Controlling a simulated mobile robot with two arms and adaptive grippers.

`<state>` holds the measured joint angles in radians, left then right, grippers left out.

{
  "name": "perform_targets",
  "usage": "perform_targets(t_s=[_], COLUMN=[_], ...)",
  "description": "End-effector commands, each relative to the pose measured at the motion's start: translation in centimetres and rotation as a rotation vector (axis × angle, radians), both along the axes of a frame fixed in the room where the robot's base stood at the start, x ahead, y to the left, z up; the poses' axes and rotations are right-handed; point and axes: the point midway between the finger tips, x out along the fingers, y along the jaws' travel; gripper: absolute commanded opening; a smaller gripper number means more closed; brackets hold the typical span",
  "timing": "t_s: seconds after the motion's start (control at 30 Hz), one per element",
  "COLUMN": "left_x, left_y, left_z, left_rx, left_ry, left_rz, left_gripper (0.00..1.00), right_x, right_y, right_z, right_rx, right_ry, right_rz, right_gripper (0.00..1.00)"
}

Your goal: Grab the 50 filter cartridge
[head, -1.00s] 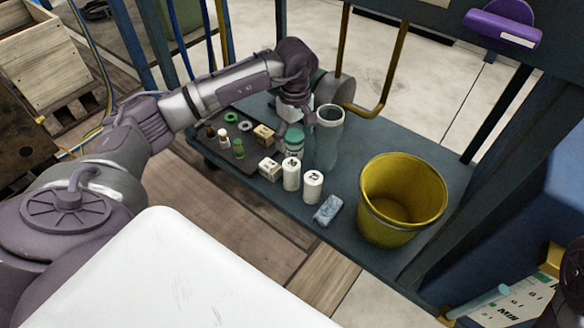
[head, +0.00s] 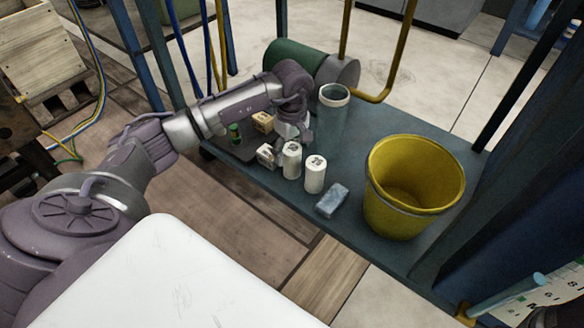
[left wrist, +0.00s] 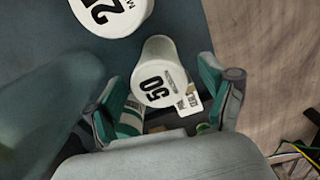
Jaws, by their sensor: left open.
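The 50 filter cartridge (left wrist: 155,78) is a white cylinder with a black "50" on its top. In the left wrist view it lies between the two fingers of my left gripper (left wrist: 163,92), which are open on either side of it. In the head view the cartridge appears to be the white cylinder (head: 291,163) just below my left gripper (head: 293,138). A second white cylinder (left wrist: 112,14) with a partly cut-off number lies beyond it; in the head view this one (head: 315,177) stands to the right. My right gripper is not seen.
A small labelled box (head: 266,155) stands close on the left. A wooden-looking box (head: 263,122) stands behind.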

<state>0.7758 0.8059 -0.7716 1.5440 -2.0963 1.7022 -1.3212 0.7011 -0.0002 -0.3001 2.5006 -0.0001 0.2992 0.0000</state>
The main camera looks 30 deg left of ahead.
Motion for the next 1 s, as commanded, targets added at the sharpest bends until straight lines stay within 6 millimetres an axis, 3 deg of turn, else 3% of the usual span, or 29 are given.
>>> perform_targets(t_s=[0.03,0.27,0.67,0.87,1.0], left_x=[0.0,0.1,0.0,0.1,0.1], left_y=[0.0,0.0,0.0,0.0,0.1], left_z=[-0.7,-0.5,-0.5,-0.4,0.9], left_rx=[0.000,0.001,0.001,0.000,0.000], left_ry=[-0.002,-0.002,-0.002,-0.003,-0.004], left_rz=[0.000,0.001,0.001,0.001,0.001], left_gripper=[0.83,0.83,0.16,0.15,0.15], right_x=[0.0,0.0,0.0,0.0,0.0], right_y=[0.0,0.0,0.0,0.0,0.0], right_z=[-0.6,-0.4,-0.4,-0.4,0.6], right_rx=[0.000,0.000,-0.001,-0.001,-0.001], right_ry=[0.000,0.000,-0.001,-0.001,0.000], right_rz=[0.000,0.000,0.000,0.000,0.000], right_gripper=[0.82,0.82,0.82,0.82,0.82])
